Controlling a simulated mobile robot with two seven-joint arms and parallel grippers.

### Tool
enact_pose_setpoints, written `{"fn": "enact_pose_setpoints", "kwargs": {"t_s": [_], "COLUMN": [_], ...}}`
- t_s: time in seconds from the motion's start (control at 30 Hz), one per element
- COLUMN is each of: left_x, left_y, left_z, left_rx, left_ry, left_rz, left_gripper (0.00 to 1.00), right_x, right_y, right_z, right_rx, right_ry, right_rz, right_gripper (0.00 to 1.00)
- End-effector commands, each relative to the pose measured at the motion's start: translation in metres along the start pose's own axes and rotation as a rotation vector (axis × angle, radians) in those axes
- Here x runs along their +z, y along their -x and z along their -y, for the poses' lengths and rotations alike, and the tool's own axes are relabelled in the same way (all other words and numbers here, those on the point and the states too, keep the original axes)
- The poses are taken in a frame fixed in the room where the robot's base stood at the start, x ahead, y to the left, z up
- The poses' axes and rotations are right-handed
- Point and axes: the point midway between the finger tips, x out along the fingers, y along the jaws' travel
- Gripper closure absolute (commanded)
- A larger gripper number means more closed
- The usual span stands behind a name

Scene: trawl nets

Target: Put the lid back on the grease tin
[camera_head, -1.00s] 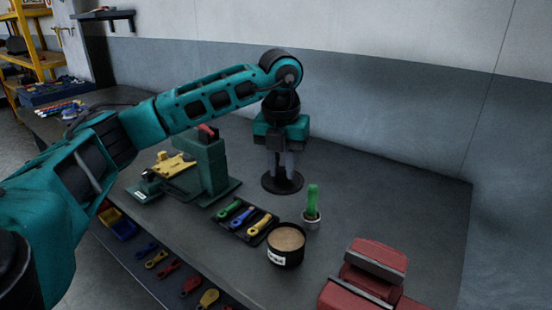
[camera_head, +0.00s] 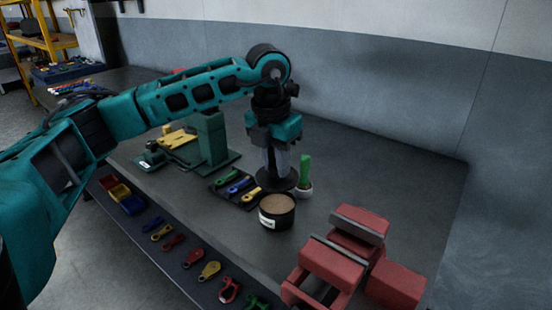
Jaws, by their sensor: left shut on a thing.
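The grease tin (camera_head: 277,212) is a short black can with a white label, open at the top with tan grease showing. It stands on the workbench near the middle of the view. My left gripper (camera_head: 277,168) points down and is shut on the lid (camera_head: 286,182), a flat black disc with a raised middle. The lid is level, just behind the tin's rim in the picture. I cannot tell how high it is above the bench. My right gripper is not in view.
A small pot with a green handle (camera_head: 305,174) stands right behind the tin. A black tray (camera_head: 224,190) of coloured tools lies left of it. A red vise (camera_head: 345,255) is at the front right. A green machine (camera_head: 211,140) stands left. Bench (camera_head: 400,170) is clear at the back right.

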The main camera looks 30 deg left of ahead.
Motion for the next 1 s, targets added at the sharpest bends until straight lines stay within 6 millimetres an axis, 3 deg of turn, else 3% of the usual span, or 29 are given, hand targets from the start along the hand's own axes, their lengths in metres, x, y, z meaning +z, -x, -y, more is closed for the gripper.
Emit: {"fn": "enact_pose_setpoints", "kwargs": {"t_s": [0.5, 1.0], "left_x": [-0.006, -0.007], "left_y": [-0.05, -0.054], "left_z": [0.0, 0.0], "left_rx": [0.0, 0.0], "left_ry": [0.002, 0.002], "left_rz": [0.0, 0.0], "left_gripper": [1.0, 1.0], "right_x": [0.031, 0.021], "right_y": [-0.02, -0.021], "right_z": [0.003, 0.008], "right_rx": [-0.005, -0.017], "right_ry": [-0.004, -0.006], "right_rz": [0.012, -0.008], "right_gripper": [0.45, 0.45]}}
